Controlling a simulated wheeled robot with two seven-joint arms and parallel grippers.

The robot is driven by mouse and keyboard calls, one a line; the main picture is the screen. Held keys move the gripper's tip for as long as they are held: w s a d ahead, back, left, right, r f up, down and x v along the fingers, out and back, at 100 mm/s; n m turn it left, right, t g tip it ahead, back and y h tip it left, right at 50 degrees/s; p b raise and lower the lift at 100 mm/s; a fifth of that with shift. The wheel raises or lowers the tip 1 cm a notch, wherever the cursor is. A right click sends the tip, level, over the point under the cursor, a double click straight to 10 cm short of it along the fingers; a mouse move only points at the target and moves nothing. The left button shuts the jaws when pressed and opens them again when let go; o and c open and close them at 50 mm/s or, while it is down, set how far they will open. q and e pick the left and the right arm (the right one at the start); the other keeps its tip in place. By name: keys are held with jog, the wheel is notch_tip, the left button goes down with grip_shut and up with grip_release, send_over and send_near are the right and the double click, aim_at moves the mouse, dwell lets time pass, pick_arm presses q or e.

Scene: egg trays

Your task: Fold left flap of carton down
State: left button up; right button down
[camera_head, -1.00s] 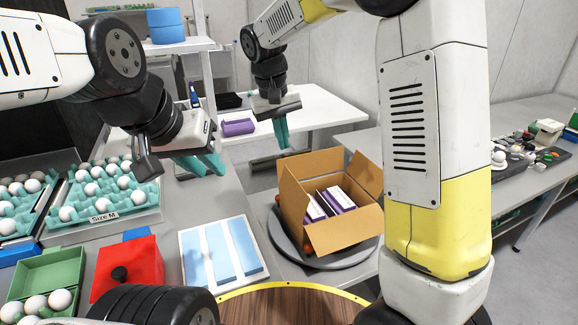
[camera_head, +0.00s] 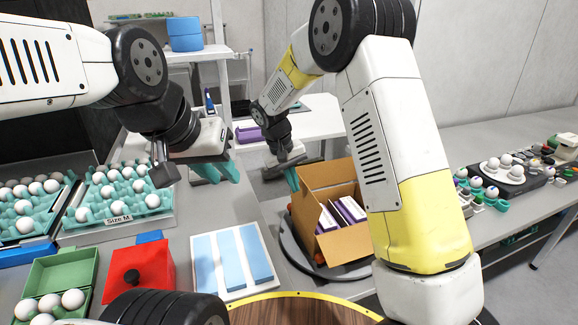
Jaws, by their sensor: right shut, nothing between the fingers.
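The brown carton (camera_head: 345,246) stands open on a round grey turntable (camera_head: 303,262), with white and purple boxes inside. Its back flap (camera_head: 328,172) stands up. Its left flap (camera_head: 303,205) is on the side by my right gripper and looks raised, partly hard to make out. My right arm hides the carton's right side. My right gripper (camera_head: 292,179) is shut and empty, its teal fingers pointing down at the carton's upper left edge; I cannot tell if they touch the flap. My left gripper (camera_head: 216,172) is open and empty above the grey table, left of the carton.
Egg trays (camera_head: 120,222) stand at the left. A red box (camera_head: 135,275), a green carton (camera_head: 60,275) with eggs and a white tray with blue strips (camera_head: 232,262) lie in front. A side table (camera_head: 510,150) with small items stands at the right.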

aim_at(306, 195)
jog(key=shift+w+d+f, duration=0.15)
jog(key=shift+w+d, duration=0.15)
jog(key=shift+d, duration=0.35)
jog(key=shift+w+d+f, duration=0.15)
jog(key=shift+w+d, duration=0.1)
jog(key=shift+d, duration=0.4)
jog(key=shift+d, duration=0.1)
jog(key=shift+w+d+g+y, duration=0.2)
jog(key=shift+d+y, duration=0.2)
jog(key=shift+d, duration=0.1)
jog(key=shift+w+d+g+y, duration=0.2)
jog(key=shift+d+y, duration=0.2)
jog(key=shift+d, duration=0.05)
jog(key=shift+w+d+f+g+y, duration=0.7)
jog(key=shift+d+f+y, duration=0.7)
jog(key=shift+y, duration=0.45)
jog(key=shift+w+d+f+g+y, duration=0.45)
jog(key=shift+d+f+g+y, duration=0.4)
jog(key=shift+d+f+y, duration=0.8)
jog(key=shift+w+d+f+g+y, duration=0.7)
jog(key=shift+d+f+y, duration=0.35)
jog(key=shift+y, duration=1.05)
jog(key=shift+d+f, duration=0.2)
jog(key=shift+f, duration=0.35)
jog(key=shift+s+a, duration=0.1)
